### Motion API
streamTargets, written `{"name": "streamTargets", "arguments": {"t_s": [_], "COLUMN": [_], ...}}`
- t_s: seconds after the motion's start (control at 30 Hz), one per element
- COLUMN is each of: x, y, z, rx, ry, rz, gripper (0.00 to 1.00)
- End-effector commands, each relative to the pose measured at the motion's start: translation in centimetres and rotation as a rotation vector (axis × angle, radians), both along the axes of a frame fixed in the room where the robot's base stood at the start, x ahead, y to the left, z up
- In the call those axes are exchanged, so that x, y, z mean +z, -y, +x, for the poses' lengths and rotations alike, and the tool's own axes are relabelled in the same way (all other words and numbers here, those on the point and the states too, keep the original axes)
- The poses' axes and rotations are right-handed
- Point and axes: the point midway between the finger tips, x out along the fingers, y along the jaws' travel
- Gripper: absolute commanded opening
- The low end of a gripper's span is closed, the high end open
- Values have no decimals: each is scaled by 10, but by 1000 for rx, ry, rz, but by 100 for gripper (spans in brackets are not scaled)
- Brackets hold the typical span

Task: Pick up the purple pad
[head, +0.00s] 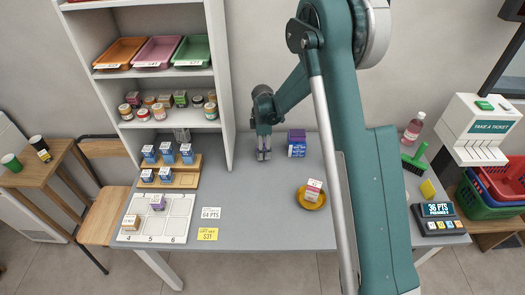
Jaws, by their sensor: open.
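My gripper (263,153) hangs over the back of the grey counter, fingers pointing down, with nothing visible between them. A purple-and-blue box (297,144) stands just to its right, apart from it. A small purple item (158,202) sits in the white numbered tray (180,226) at the front left, well left of and nearer than my gripper. At this size I cannot tell which of these two is the purple pad, or whether either is a pad.
A wooden rack (187,178) of blue-and-white boxes stands at left beside the white shelf unit (227,100). A yellow dish (311,203) holds a red-and-white box (313,188). My arm covers the counter's right-middle. A points display (439,212) stands at right.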

Motion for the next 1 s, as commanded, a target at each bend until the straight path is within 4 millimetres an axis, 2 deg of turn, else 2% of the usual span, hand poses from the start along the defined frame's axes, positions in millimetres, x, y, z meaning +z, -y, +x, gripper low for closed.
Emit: {"name": "streamTargets", "arguments": {"t_s": [0.17, 0.4, 0.77, 1.0], "x": [0, 0, 2, 17], "y": [0, 0, 0, 0], "z": [0, 0, 0, 0], "rx": [0, 0, 0, 0], "ry": [0, 0, 0, 0], "rz": [0, 0, 0, 0], "gripper": [51, 21, 21, 21]}}
